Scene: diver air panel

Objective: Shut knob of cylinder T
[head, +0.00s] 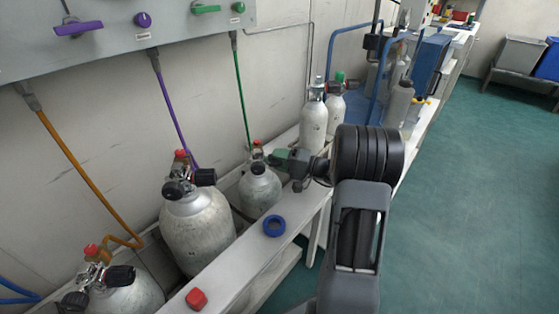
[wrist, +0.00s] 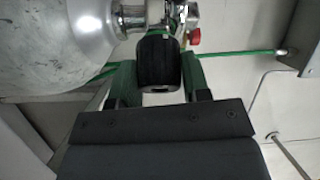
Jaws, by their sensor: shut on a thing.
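A small grey cylinder (head: 260,190) with a green hose stands in the rack; I cannot read a letter on it, so I cannot confirm it is cylinder T. It also fills the upper left of the wrist view (wrist: 60,45). Its black knob (wrist: 158,62) sits on the side of the metal valve (wrist: 140,14). My gripper (wrist: 158,78) has its two green fingers on either side of this knob, shut on it. In the head view my gripper (head: 283,160) reaches the valve from the right and hides most of the knob.
A larger cylinder (head: 197,225) with a purple hose and another (head: 125,292) with an orange hose stand to the left. A blue ring (head: 274,226) and a red cap (head: 196,299) lie on the rack's ledge (head: 245,275). A grey panel (head: 110,30) hangs above. Green floor (head: 470,220) is clear at right.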

